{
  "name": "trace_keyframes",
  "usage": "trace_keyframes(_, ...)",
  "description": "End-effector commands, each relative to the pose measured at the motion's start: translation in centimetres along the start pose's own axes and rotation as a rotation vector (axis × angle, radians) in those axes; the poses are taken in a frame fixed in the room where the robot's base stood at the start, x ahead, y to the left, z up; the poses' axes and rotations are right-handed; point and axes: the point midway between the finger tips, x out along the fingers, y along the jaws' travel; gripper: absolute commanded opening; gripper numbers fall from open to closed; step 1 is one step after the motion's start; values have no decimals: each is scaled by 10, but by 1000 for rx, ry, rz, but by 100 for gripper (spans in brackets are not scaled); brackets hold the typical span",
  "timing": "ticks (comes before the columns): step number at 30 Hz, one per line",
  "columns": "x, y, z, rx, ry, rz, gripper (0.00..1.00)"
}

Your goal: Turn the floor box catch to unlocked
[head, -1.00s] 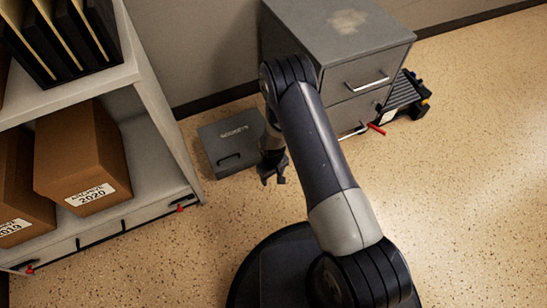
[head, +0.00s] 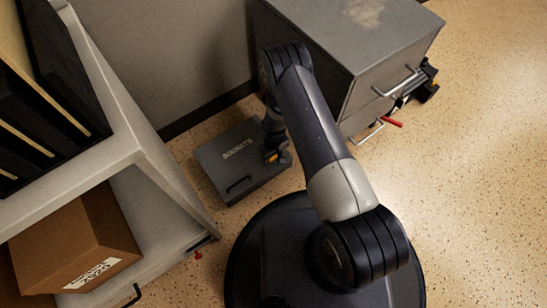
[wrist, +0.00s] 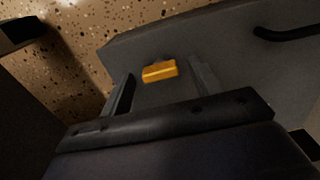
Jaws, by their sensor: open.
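The floor box (head: 232,165), a dark grey box marked "SOCKETS" with a black handle, sits on the floor between the shelf and the cabinet. Its catch (wrist: 160,71) is a small orange-yellow piece that shows between my fingers in the wrist view. In the head view a bit of orange (head: 271,157) shows at my gripper (head: 276,150). My gripper (wrist: 162,90) is open, with one finger on each side of the catch. I cannot tell whether the fingers touch it.
A grey shelf unit (head: 130,140) with a cardboard box (head: 75,245) stands at the left. A grey drawer cabinet (head: 350,50) stands close behind my arm, with a red handle (head: 392,122) near its base. Open speckled floor (head: 480,200) lies at the right.

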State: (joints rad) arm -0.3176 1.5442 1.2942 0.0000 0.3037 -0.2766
Motion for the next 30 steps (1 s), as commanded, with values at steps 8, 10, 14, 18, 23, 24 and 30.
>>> trace_keyframes(8, 9, 0, 0, 0, 1, 0, 60)
trace_keyframes(10, 9, 0, 0, 0, 1, 0, 60)
trace_keyframes(14, 9, 0, 0, 0, 1, 0, 55)
trace_keyframes(18, 9, 0, 0, 0, 1, 0, 44)
trace_keyframes(23, 9, 0, 0, 0, 1, 0, 31)
trace_keyframes(24, 9, 0, 0, 0, 1, 0, 27)
trace_keyframes(30, 9, 0, 0, 0, 0, 0, 15)
